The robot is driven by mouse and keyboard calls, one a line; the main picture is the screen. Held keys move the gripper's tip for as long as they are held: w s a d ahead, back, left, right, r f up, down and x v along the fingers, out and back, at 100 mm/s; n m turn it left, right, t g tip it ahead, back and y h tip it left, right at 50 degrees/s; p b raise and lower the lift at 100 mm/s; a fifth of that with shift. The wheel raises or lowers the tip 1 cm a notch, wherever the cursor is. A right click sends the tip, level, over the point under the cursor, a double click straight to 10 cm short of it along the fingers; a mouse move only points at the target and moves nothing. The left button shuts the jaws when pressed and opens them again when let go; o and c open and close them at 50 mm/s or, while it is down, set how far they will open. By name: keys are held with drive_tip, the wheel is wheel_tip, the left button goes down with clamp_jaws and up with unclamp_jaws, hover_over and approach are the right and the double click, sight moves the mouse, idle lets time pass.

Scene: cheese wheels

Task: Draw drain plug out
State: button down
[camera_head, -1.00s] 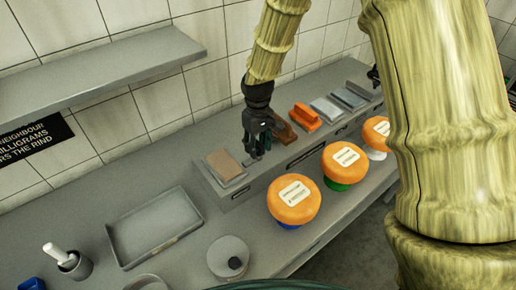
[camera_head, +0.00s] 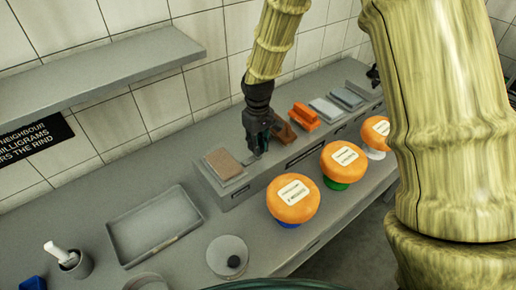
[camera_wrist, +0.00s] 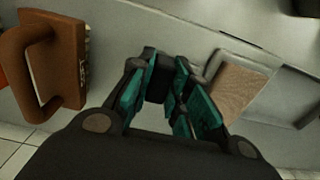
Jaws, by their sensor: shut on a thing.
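A round grey dish or basin (camera_head: 214,262) is at the front of the counter, left of the cheeses. A small dark round piece (camera_head: 234,262) in it may be the drain plug. My gripper (camera_head: 259,152) is well behind and to the right of it, low over the raised ledge, between a tan pad and a brown-handled block. In the wrist view my teal-padded fingers (camera_wrist: 172,108) are close together. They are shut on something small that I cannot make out.
The tan pad (camera_head: 223,163) and brown block (camera_head: 284,132) flank my gripper closely. An orange block (camera_head: 303,116) stands beyond. Orange cheese wheels (camera_head: 293,211) sit in front of the ledge. An empty tray (camera_head: 192,194) and a cup with a white stick (camera_head: 73,268) are left.

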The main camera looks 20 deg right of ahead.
drive_tip(key=shift+w+r, duration=0.1)
drive_tip(key=shift+r, duration=0.25)
drive_tip(key=shift+r+p, duration=0.3)
drive_tip(key=shift+p, duration=0.05)
drive_tip(key=shift+r+p, duration=1.35)
drive_tip(key=shift+r, duration=0.35)
drive_tip(key=shift+r+p, duration=1.25)
drive_tip(key=shift+r, duration=0.25)
